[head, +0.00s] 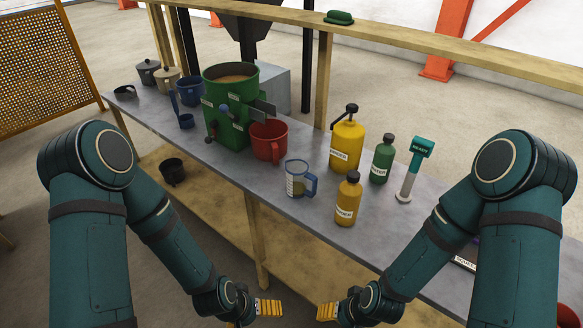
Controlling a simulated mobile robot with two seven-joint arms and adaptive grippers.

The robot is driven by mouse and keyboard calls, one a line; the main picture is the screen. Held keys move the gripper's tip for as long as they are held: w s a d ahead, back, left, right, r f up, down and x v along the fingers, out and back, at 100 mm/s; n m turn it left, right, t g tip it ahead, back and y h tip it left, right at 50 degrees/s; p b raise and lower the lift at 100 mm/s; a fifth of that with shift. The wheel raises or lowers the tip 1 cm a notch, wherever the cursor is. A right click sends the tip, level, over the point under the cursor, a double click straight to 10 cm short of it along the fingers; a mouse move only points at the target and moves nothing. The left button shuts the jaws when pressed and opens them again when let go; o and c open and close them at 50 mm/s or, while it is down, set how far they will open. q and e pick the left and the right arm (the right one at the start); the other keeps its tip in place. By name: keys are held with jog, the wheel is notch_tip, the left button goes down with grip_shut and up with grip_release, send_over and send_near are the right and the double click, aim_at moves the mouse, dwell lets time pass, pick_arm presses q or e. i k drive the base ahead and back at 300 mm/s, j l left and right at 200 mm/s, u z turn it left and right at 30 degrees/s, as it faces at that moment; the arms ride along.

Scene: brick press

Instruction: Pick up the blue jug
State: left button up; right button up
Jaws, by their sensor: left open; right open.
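A clear jug with a blue handle and rim (297,180) stands upright near the front edge of the grey table (228,169). Its handle points right, and a pale band shows on its side. It is the only jug with blue parts that I can make out clearly. My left gripper (270,308) and my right gripper (327,312) are low in front of the table, short of its front edge. Both are open and empty, with yellow fingers facing each other. Neither touches the jug.
A red mug (268,141) stands close behind-left of the jug, beside a green machine (229,106). A small yellow bottle (347,200) is close to its right. A large yellow can (346,144), green bottle (382,160) and teal-headed tool (414,165) stand further right. Dark blue pot (190,91) is far left.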

aim_at(298, 174)
jog(key=i+j+z, duration=0.1)
jog(key=j, duration=0.2)
jog(key=i+j+z, duration=0.25)
jog(key=j, duration=0.35)
jog(key=i+j+z, duration=0.1)
jog(key=j, duration=0.25)
